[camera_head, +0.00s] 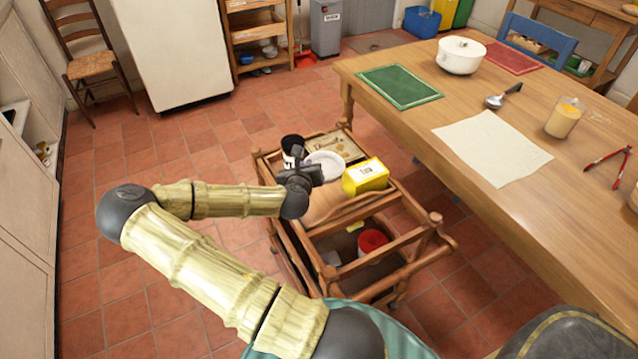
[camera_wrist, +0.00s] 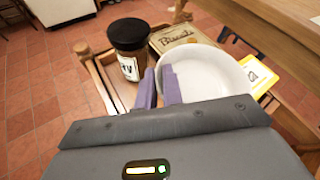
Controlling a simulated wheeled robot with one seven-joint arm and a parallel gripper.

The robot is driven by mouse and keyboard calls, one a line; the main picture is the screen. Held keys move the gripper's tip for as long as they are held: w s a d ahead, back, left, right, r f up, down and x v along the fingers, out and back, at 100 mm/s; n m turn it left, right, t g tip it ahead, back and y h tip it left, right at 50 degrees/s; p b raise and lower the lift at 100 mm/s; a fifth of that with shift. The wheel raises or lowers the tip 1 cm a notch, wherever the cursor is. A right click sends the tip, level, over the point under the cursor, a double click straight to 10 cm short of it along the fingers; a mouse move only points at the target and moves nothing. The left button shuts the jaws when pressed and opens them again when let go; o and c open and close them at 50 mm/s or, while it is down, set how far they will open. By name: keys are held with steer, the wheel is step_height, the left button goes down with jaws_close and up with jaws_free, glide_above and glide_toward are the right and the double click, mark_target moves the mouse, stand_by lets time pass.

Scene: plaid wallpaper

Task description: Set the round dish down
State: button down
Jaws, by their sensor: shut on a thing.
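The round dish (camera_head: 326,164) is white and shallow. In the wrist view the dish (camera_wrist: 215,72) lies to the right of the fingers, with its left rim between them. My gripper (camera_wrist: 161,84) has purple fingers shut on that rim. In the head view my gripper (camera_head: 312,171) is over the wooden trolley (camera_head: 335,213), at the dish's near left side. The dish is above or at the trolley's top; I cannot tell whether it touches. Part of the dish is hidden behind the gripper and the yellow tea box.
A dark-lidded jar (camera_wrist: 128,50), a biscuit tin (camera_wrist: 172,37) and the yellow tea box (camera_head: 365,177) crowd the trolley top. Bare wood shows at the trolley's near part. The table (camera_head: 510,205) stands close on the right. A red container (camera_head: 372,241) sits on the lower shelf.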

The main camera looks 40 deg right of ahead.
steer(key=shift+s+d, duration=0.15)
steer(key=shift+d, duration=0.3)
steer(key=shift+r, duration=0.1)
step_height(320, 180, down, 6)
steer(key=shift+f+b, duration=0.15)
steer(key=shift+b, duration=0.65)
steer(key=shift+f+b, duration=0.5)
steer(key=shift+f, duration=1.4)
steer(key=shift+f, duration=0.1)
